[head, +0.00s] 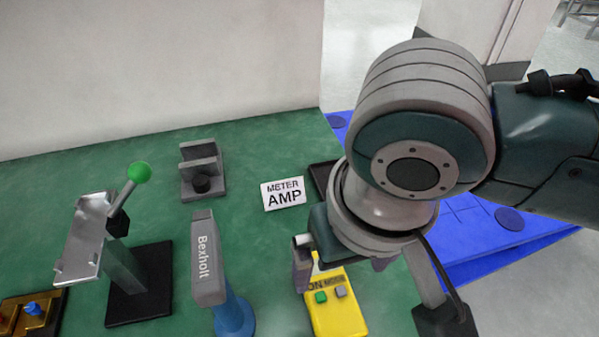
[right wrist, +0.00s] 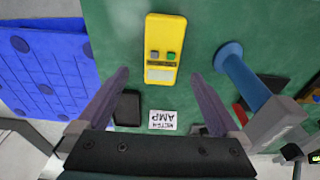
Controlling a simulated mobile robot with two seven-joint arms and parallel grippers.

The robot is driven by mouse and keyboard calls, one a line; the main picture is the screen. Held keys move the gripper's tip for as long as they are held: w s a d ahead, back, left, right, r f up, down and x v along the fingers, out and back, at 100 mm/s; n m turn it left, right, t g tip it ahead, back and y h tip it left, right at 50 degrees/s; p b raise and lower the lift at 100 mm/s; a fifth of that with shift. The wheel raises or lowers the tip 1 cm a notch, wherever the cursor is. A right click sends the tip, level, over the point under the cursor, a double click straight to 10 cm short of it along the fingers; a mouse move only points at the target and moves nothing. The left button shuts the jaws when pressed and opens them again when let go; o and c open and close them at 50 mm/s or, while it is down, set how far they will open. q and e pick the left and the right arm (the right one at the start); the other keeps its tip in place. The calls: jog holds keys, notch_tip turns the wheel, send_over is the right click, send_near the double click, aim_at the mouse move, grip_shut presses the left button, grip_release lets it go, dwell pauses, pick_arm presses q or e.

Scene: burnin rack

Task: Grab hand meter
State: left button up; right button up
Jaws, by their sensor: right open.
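The yellow hand meter (head: 337,307) lies on the green bench top, with a green and a grey button on its face. Its upper end is partly hidden by my right gripper in the head view. In the right wrist view the whole meter (right wrist: 163,50) shows, with its display end toward the gripper. My right gripper (right wrist: 160,76) is open and empty, its fingers spread to either side of the meter's near end and apart from it. My left gripper is in neither view.
A "METER AMP" card (head: 283,194) lies behind the meter. A grey Bexholt tool (head: 208,258) on a blue stand is left of it.

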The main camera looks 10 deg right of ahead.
aim_at(329, 290)
jog(key=shift+w+f, duration=0.2)
jog(key=shift+f, duration=1)
jog(key=f, duration=0.1)
jog(key=f+b, duration=0.1)
jog(key=f, duration=0.1)
jog(key=f+b, duration=0.1)
jog(key=f, duration=0.1)
jog(key=shift+w+a+f, duration=0.15)
jog(key=shift+w+a, duration=0.05)
jog(key=shift+w, duration=0.2)
jog(key=c, duration=1.4)
